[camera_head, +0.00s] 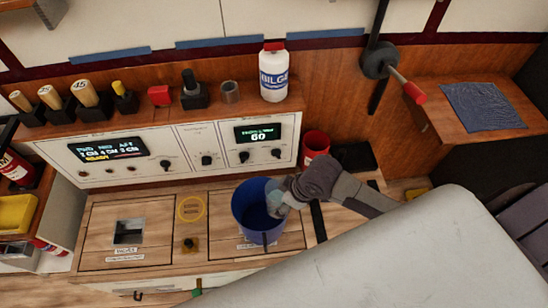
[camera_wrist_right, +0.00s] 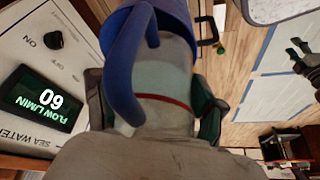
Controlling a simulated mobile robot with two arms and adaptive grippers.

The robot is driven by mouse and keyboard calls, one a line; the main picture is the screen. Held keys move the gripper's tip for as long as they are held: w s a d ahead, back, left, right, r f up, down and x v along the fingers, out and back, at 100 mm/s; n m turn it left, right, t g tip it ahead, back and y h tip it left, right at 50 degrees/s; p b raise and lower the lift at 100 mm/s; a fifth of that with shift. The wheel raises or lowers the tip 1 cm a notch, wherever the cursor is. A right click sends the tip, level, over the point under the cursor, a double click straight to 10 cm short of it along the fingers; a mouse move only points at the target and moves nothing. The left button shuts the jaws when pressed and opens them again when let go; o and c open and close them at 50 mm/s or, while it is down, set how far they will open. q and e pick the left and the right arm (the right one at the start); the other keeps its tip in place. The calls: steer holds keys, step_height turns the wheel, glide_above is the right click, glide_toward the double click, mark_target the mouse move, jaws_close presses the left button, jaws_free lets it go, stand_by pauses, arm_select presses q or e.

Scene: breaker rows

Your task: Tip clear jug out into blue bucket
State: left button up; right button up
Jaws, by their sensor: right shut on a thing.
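The blue bucket (camera_head: 241,208) stands on the wooden counter in the head view, its dark inside partly showing. My right gripper (camera_head: 285,197) comes in from the right and is at the bucket's right rim. In the right wrist view my right gripper (camera_wrist_right: 153,97) is shut around the clear jug (camera_wrist_right: 165,85), a pale see-through body with a thin red band. A blue loop (camera_wrist_right: 120,70) and blue rim cross in front of and above it; I cannot tell surely whether they belong to the jug. The jug's mouth and contents are hidden. My left gripper is not in view.
A control panel (camera_head: 222,152) stands behind the bucket, with a BILGE bottle (camera_head: 273,78) on the ledge above. A red container (camera_head: 314,147) is behind my gripper. A yellow ring (camera_head: 190,209) lies left of the bucket. The counter's left part is mostly clear.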

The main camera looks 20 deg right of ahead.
mark_target(272, 193)
steer(key=w+n+p, duration=0.1)
steer(key=w+n+g+p, duration=0.1)
steer(key=n, duration=0.1)
steer(key=w+n+y+p, duration=0.1)
steer(key=n, duration=0.1)
steer(key=shift+w+a+r+g, duration=0.3)
steer(key=shift+w+r, duration=0.05)
steer(key=w+d+r+n+t+h+b, duration=0.1)
steer(key=w+n+t+h, duration=0.5)
steer(key=h, duration=0.8)
steer(key=shift+w+d+r+n+t+h, duration=0.4)
steer(key=shift+d+n+t, duration=0.2)
steer(key=shift+n+t, duration=0.4)
